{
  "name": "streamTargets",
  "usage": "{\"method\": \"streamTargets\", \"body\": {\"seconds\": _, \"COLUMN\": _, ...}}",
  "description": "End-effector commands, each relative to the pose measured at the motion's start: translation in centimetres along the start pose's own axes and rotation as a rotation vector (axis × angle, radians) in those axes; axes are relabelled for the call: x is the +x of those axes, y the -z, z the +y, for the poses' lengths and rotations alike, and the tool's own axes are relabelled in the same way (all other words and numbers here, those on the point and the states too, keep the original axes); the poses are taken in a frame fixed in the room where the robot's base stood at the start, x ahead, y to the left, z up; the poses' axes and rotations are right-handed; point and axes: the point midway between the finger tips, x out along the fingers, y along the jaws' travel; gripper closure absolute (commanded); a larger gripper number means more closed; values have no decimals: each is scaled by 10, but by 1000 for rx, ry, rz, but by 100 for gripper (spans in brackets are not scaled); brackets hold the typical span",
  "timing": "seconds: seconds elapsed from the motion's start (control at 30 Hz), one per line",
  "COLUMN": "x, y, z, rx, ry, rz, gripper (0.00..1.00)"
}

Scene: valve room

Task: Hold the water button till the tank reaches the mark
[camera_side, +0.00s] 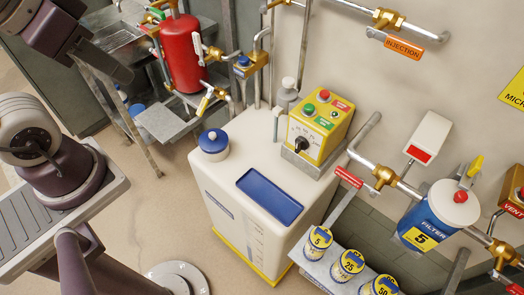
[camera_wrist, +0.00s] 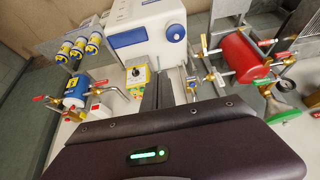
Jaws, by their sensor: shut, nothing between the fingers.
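The white tank (camera_side: 235,190) stands in the middle of the side view, with a blue cap and a blue top panel. A faint scale (camera_side: 257,240) runs up its front; I cannot make out the liquid level or the mark. Behind it is a yellow control box (camera_side: 318,122) with red and green buttons (camera_side: 309,109) and a black knob; the labels are too small to read. In the wrist view, the tank (camera_wrist: 145,30) is at the top, and the box (camera_wrist: 137,76) is just left of my gripper (camera_wrist: 163,76). My gripper is shut and empty, apart from the buttons.
A red cylinder (camera_side: 182,53) with brass valves stands at the back left. Wall pipes, a blue filter (camera_side: 440,215) and a white box with a red label (camera_side: 427,137) are at the right. Several yellow-labelled canisters (camera_side: 348,263) stand at front right.

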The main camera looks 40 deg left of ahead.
Motion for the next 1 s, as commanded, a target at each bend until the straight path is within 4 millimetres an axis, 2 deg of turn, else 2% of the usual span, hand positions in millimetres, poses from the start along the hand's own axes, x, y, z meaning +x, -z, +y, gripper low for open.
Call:
{"method": "streamTargets", "body": {"seconds": 0.07, "x": 0, "y": 1, "z": 0, "rx": 2, "ry": 2, "rz": 1, "gripper": 100}}
{"method": "streamTargets", "body": {"seconds": 0.17, "x": 5, "y": 17, "z": -6, "rx": 23, "ry": 28, "rz": 9, "gripper": 100}}
{"method": "streamTargets", "body": {"seconds": 0.27, "x": 18, "y": 51, "z": -18, "rx": 79, "ry": 79, "rz": 29, "gripper": 100}}
{"method": "streamTargets", "body": {"seconds": 0.37, "x": 38, "y": 94, "z": -34, "rx": 164, "ry": 135, "rz": 55, "gripper": 100}}
{"method": "streamTargets", "body": {"seconds": 0.5, "x": 74, "y": 151, "z": -56, "rx": 294, "ry": 189, "rz": 93, "gripper": 100}}
{"method": "streamTargets", "body": {"seconds": 0.57, "x": 92, "y": 173, "z": -64, "rx": 351, "ry": 203, "rz": 109, "gripper": 100}}
{"method": "streamTargets", "body": {"seconds": 0.7, "x": 143, "y": 218, "z": -83, "rx": 482, "ry": 215, "rz": 151, "gripper": 100}}
{"method": "streamTargets", "body": {"seconds": 0.8, "x": 180, "y": 241, "z": -95, "rx": 567, "ry": 208, "rz": 184, "gripper": 100}}
{"method": "streamTargets", "body": {"seconds": 0.9, "x": 212, "y": 256, "z": -103, "rx": 631, "ry": 196, "rz": 219, "gripper": 100}}
{"method": "streamTargets", "body": {"seconds": 1.0, "x": 234, "y": 265, "z": -108, "rx": 673, "ry": 185, "rz": 247, "gripper": 100}}
